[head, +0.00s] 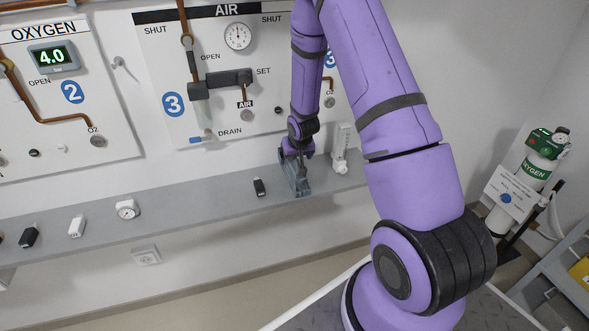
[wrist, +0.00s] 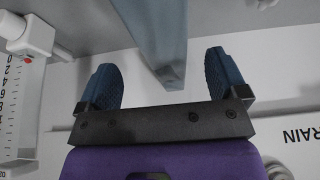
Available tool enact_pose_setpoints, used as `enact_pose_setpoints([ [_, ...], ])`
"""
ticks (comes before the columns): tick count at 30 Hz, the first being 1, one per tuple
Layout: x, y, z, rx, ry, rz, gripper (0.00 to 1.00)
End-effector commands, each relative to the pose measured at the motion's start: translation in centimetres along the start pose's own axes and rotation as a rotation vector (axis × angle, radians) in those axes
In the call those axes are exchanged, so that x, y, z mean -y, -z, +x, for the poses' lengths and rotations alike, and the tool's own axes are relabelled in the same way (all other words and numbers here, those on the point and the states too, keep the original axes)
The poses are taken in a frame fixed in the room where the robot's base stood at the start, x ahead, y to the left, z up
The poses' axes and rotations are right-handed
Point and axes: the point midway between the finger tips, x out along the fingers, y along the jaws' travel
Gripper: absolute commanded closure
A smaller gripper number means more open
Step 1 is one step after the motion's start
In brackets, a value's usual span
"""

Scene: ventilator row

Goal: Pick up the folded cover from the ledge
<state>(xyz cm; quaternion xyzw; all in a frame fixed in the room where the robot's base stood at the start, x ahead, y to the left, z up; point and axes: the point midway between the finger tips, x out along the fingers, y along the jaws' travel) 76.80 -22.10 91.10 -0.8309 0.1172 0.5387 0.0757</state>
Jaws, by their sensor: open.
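The folded cover (head: 297,180) is a blue-grey, narrow shape on the grey ledge (head: 200,215), near the ledge's right part. My gripper (head: 294,152) is at its upper end, pointing down at it, with the arm coming from above. In the wrist view my gripper (wrist: 160,82) has its two dark blue fingers spread wide. The cover (wrist: 155,35) runs from the top edge to a narrow end in the gap between them. Bare space shows on both sides of it, and neither finger visibly touches it. How deep it sits between the fingers is unclear.
A small black device (head: 259,187) lies on the ledge just left of the cover. A white flowmeter (head: 341,148) stands close on the right. A round gauge (head: 127,209) and other small items sit farther left. The wall panel (head: 225,75) is close behind.

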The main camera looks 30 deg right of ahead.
Motion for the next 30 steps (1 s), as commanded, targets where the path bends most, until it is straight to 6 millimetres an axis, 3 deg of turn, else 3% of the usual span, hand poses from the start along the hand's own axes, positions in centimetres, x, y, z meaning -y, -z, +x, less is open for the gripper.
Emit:
enact_pose_setpoints([
  [5,0.0,0.0,1.5,0.000,0.000,0.000,0.08],
  [13,0.0,0.0,1.6,0.000,0.000,0.000,0.08],
  [21,0.0,0.0,1.6,0.000,0.000,0.000,0.71],
  [30,0.0,0.1,1.5,-0.001,0.000,0.000,0.71],
])
